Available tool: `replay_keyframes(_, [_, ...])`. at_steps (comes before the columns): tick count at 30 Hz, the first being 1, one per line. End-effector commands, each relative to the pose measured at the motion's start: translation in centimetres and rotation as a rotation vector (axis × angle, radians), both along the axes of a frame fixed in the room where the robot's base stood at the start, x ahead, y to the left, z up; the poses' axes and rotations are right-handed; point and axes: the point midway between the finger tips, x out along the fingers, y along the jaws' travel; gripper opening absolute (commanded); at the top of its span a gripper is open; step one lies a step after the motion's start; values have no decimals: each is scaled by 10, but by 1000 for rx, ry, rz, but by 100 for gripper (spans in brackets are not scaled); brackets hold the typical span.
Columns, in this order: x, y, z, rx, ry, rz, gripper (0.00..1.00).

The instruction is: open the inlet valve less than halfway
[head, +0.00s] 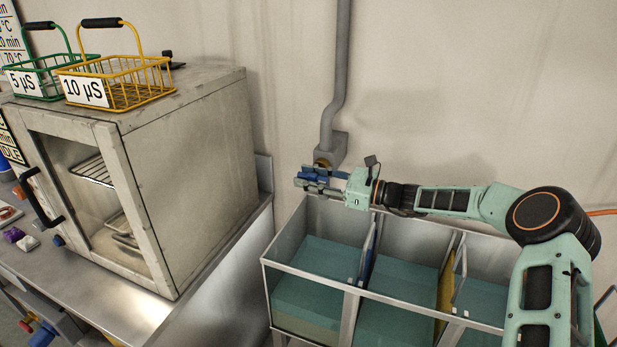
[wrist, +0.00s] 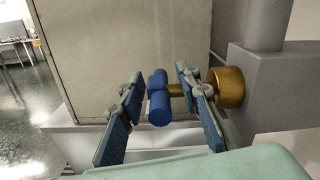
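The inlet valve shows in the wrist view as a blue handle (wrist: 158,98) on a brass stem and a round brass body (wrist: 228,88), fixed to a grey box. In the head view the brass part (head: 322,162) shows at the foot of a grey wall pipe; the handle is hard to tell from my blue finger pads there. My gripper (head: 306,180) is at the valve. In the wrist view my gripper (wrist: 157,78) is open, with one finger on each side of the handle. Gaps show between the pads and the handle. The right finger partly hides the stem.
A tank with several compartments of greenish liquid (head: 310,273) stands below my arm. A grey pipe (head: 340,70) runs up the wall. Left is a metal oven (head: 195,140) on a steel bench, with a yellow basket (head: 125,80) and a green basket (head: 42,84) on top.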

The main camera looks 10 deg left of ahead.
Motion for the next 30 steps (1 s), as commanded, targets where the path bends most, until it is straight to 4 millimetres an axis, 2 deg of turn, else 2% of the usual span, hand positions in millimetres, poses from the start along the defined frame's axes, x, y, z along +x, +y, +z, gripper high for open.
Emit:
replay_keyframes(2, [0,0,0,0,0,0,30])
replay_keyframes(10, [0,0,0,0,0,0,0])
replay_keyframes(20, [0,0,2,-26,1,1,0])
replay_keyframes(30, [0,0,5,-218,25,2,0])
